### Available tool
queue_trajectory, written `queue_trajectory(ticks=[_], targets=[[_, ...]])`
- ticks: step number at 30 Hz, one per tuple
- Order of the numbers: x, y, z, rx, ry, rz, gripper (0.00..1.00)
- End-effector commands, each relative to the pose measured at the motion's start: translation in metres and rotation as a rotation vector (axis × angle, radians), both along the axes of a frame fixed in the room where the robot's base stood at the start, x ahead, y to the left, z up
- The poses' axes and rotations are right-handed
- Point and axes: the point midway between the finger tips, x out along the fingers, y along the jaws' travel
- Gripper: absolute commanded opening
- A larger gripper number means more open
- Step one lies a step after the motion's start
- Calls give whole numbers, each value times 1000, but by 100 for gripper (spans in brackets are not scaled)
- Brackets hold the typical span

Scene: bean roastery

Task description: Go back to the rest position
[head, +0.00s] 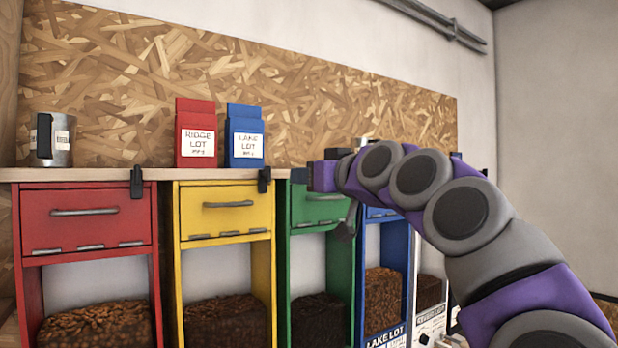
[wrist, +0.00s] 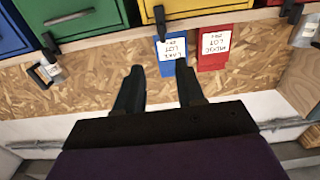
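My gripper (head: 318,173) is at the end of my purple and grey arm, in front of the shelf edge near the green bin in the head view. In the wrist view, which looks upside down, its two dark fingers (wrist: 158,68) stand apart with nothing between them. A blue Lake Lot bag (head: 245,136) stands upright on the shelf; it also shows just beyond the fingertips in the wrist view (wrist: 172,47). A red Ridge Lot bag (head: 196,134) stands to its left in the head view.
A metal cup (head: 62,140) stands at the left of the shelf (head: 100,175). Below are red (head: 85,218), yellow (head: 226,210), green (head: 315,207) and blue bins with handled fronts, beans in their lower openings. Dark clips sit on the shelf edge. A chipboard panel (head: 330,110) backs the shelf.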

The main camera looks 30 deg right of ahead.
Motion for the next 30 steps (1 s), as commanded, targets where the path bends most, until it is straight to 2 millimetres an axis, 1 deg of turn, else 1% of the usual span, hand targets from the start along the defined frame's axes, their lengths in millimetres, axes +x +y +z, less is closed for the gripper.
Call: queue_trajectory(ticks=[10,12,14,17,18,20,21,22,23,24,26,27,29,30], targets=[[1,2,-2,0,4,3,38],[2,10,-10,-2,22,16,38],[4,24,-24,-3,56,39,38],[8,60,-64,-10,147,94,38],[9,77,-86,-14,197,120,38],[7,103,-119,-18,272,154,38],[4,119,-143,-23,325,175,38],[1,130,-159,-26,363,188,38],[-3,141,-177,-29,404,201,38],[-8,154,-202,-32,461,216,38],[-17,171,-239,-38,546,234,38],[-25,181,-264,-42,600,242,38],[-38,195,-301,-46,684,251,38],[-49,202,-324,-50,739,254,38]])
